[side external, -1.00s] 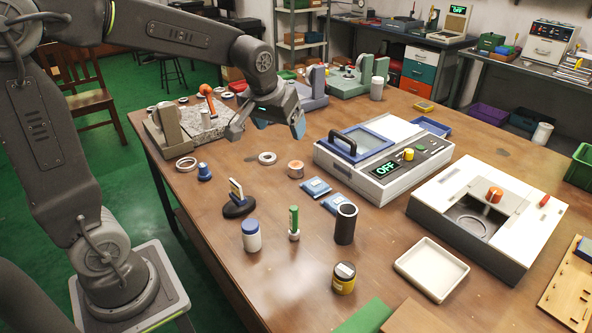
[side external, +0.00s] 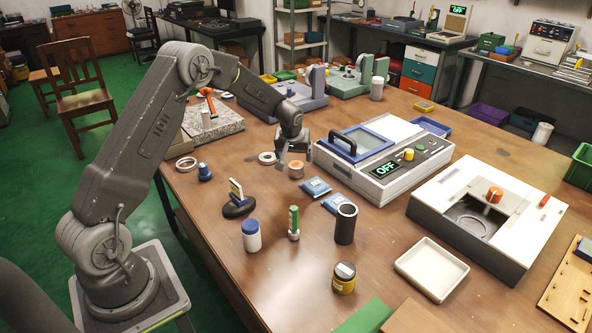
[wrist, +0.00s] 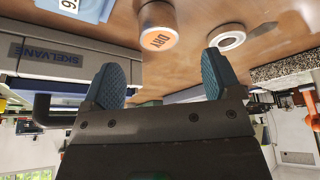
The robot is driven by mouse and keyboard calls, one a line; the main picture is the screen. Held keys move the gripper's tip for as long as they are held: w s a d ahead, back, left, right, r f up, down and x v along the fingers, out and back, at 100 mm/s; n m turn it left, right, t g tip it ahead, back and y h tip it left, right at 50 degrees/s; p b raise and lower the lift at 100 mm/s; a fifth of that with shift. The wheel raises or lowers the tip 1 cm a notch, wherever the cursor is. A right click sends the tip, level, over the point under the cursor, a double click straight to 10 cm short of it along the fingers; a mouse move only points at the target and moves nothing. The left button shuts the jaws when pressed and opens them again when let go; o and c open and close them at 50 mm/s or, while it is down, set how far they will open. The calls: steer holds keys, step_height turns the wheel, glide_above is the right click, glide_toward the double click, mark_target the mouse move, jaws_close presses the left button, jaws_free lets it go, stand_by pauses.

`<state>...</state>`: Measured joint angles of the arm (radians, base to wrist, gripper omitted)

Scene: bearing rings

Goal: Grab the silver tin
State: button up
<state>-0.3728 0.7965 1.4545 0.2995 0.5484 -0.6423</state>
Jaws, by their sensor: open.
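The tin lies beyond the fingertips in that view, roughly in line with the gap. No contact with the tin shows.
A pale ring (wrist: 227,38) lies close to the tin. Blue packets (side external: 316,187) lie right of it, and a grey machine with a dark handle (side external: 380,160) stands further right. A black stand (side external: 238,206) is at front left. Bare table lies in front of the tin.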

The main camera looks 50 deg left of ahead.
mark_target(296, 165)
steer(key=x, duration=0.8)
steer(key=shift+w, duration=0.15)
steer(key=shift+c, duration=0.4)
steer(key=c, duration=0.9)
steer(key=shift+c, duration=0.3)
steer(key=shift+r, duration=0.15)
